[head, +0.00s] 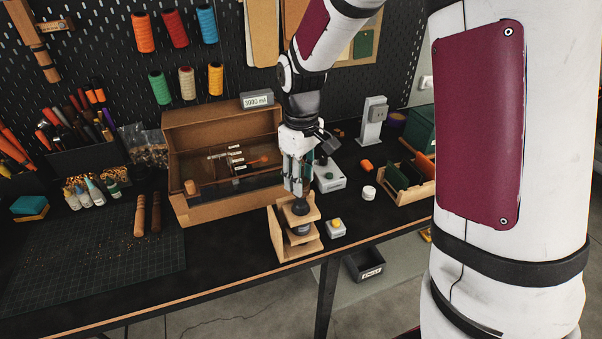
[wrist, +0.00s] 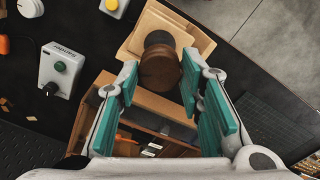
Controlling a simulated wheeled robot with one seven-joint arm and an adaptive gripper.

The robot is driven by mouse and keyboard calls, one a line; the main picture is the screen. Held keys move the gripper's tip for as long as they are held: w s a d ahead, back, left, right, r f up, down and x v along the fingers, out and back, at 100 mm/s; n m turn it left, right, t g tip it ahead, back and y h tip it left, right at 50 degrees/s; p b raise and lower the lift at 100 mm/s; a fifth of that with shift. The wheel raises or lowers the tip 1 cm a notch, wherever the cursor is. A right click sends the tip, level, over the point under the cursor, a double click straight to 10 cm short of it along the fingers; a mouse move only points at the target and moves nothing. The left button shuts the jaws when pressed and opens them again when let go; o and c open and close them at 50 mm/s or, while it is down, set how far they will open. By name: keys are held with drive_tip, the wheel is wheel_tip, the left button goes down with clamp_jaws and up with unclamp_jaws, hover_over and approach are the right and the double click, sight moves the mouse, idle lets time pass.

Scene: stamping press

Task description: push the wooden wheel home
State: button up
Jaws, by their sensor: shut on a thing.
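The wooden wheel (wrist: 160,72) is a dark brown round piece between my fingertips in the wrist view, over the stamping press. My gripper (wrist: 160,82) is shut on it, one teal finger pad on each side. In the head view my gripper (head: 298,191) points down from above the press. The pale wooden press (head: 277,236) stands at the table's front edge, with a dark round piece (head: 300,207) at its top just under my fingertips. A dark stamp body (head: 301,229) shows lower in the frame. How the wheel sits on its shaft is hidden.
A small box with a yellow button (head: 336,228) stands right of the press. A grey box with a green knob (head: 328,176) is behind it. A large open wooden box (head: 190,211) stands behind left. A cutting mat (head: 80,250) covers the left.

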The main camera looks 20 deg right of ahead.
drive_tip(key=shift+f, duration=0.5)
drive_tip(key=o, duration=1.3)
drive_tip(key=shift+c, duration=0.2)
wheel_tip(320, 180, up, 12)
